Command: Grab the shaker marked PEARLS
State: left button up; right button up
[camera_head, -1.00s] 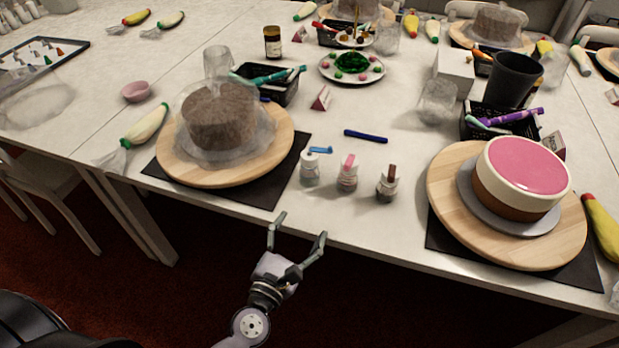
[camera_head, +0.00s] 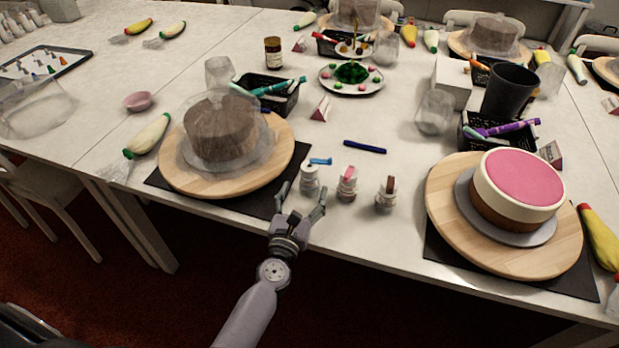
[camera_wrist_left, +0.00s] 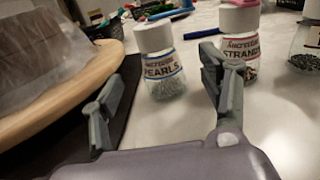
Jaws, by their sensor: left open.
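The shaker marked PEARLS (camera_wrist_left: 164,72) has a white cap, a clear body and a blue-edged label. It stands upright on the table, and it is the leftmost of three shakers in the head view (camera_head: 310,179). My left gripper (camera_head: 302,198) is open at the table's front edge, just in front of this shaker. In the left wrist view, the fingers (camera_wrist_left: 160,100) are spread, with the PEARLS shaker beyond and between them. The shaker marked STRANDS (camera_wrist_left: 240,50) stands just right of the right finger. My right gripper is not in view.
A third shaker (camera_head: 386,194) stands to the right. A wooden turntable (camera_head: 275,165) with a wrapped brown cake stands close on the left, on a dark mat. A blue pen (camera_head: 365,147) lies behind the shakers. A pink-topped cake (camera_head: 520,180) stands on the right turntable.

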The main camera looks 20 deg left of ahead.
aim_at(307, 185)
pick_arm(q)
jog(key=w, duration=0.5)
jog(key=shift+w, duration=0.4)
jog(key=shift+s, duration=0.1)
jog(key=c, duration=1.4)
jog(key=shift+r, duration=0.1)
